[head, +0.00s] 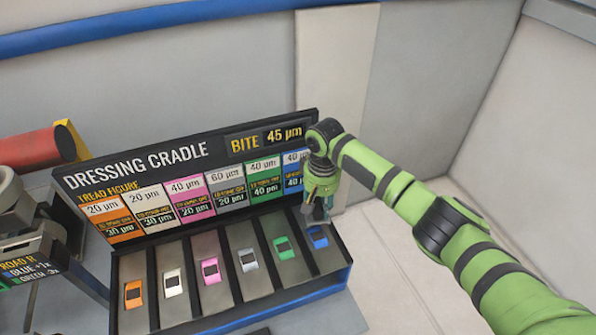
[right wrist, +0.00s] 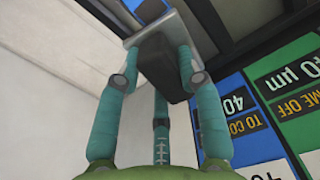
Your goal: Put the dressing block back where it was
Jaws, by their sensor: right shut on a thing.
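My right gripper (head: 317,208) is above the right end of the dressing cradle (head: 133,267), pointing down. In the right wrist view its fingers (right wrist: 158,70) are shut on a dressing block (right wrist: 165,62), which has a light grey plate and a dark body. In the head view the gripper mostly hides this block. A blue piece (head: 318,238) shows just below the gripper, in the rightmost slot. I cannot tell whether the held block touches the cradle. My left gripper is not in view.
Other slots hold orange (head: 133,294), white (head: 173,283), pink (head: 211,270), grey (head: 248,259) and green (head: 282,248) pieces. The upright label board (head: 135,160) stands close behind the gripper. A red cylinder (head: 35,149) is at the left. A pale wall rises behind.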

